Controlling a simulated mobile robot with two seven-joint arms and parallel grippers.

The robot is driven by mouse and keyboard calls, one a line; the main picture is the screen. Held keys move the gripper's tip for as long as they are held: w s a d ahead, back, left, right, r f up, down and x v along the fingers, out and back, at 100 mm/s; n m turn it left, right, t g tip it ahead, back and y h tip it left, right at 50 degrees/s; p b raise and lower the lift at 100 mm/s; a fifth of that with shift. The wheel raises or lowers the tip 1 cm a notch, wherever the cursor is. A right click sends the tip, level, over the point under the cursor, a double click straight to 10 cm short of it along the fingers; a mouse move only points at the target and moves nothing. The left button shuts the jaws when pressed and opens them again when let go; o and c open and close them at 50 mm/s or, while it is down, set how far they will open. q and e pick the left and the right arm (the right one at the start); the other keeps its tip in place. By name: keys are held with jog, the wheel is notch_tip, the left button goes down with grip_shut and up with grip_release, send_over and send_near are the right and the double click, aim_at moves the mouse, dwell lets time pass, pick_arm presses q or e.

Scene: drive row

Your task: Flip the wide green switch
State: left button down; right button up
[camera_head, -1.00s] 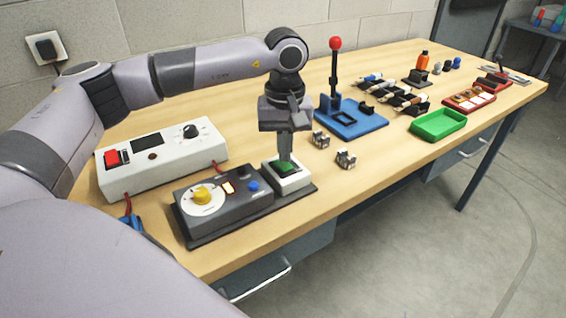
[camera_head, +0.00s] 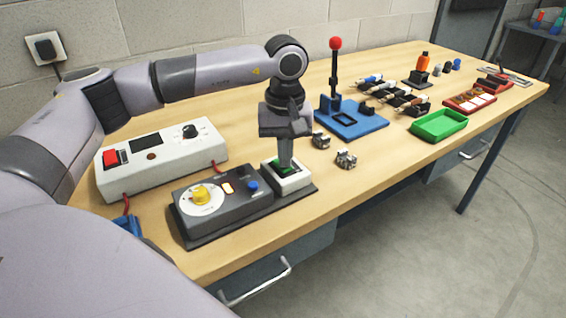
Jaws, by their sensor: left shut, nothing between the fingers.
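The wide green switch (camera_head: 279,170) sits in a white housing (camera_head: 293,183) at the right end of a dark control box. My left gripper (camera_head: 285,167) points straight down over it, shut and empty. Its fingertips reach the switch and appear to touch it. They hide part of the green rocker, so I cannot tell exactly how it is tilted. My right gripper is not in view.
The dark box (camera_head: 222,207) carries a yellow knob (camera_head: 201,195) and a blue button (camera_head: 253,185). Behind it stands a white power unit (camera_head: 163,160). Two small metal parts (camera_head: 346,159), a blue lever stand (camera_head: 351,122) and a green tray (camera_head: 438,125) lie to the right.

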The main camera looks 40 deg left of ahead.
pick_arm(q)
jog(key=shift+f, duration=0.25)
jog(key=shift+r, duration=0.15)
jog(key=shift+r+p, duration=2.4)
jog(key=shift+r, duration=1.05)
